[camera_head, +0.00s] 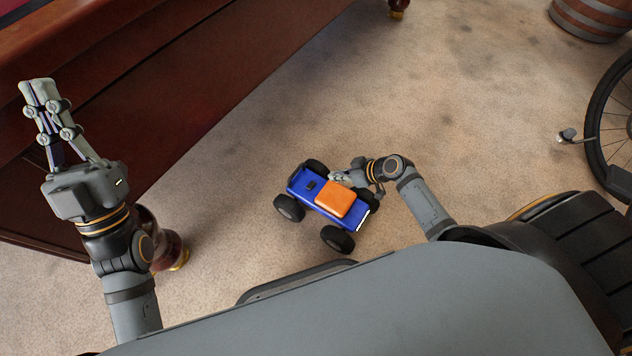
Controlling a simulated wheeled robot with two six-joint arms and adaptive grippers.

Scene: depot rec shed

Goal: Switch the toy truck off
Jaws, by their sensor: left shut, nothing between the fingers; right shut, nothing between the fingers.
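The toy truck (297,184) is blue with an orange block on top and large black wheels. It stands on the carpet near the middle of the head view. A small dark part (311,185) sits on its blue bed. My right gripper (336,177) is shut and empty, low over the truck's far side, its fingertips by the orange block. I cannot tell whether it touches the truck. My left gripper (36,86) is shut and empty, raised at the left, well away from the truck.
A dark wooden pool table (150,80) fills the upper left, with a turned leg (165,240) near my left arm. A bicycle wheel (592,125) stands at the right edge. A barrel-like tub (590,18) is at the top right. The carpet between is clear.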

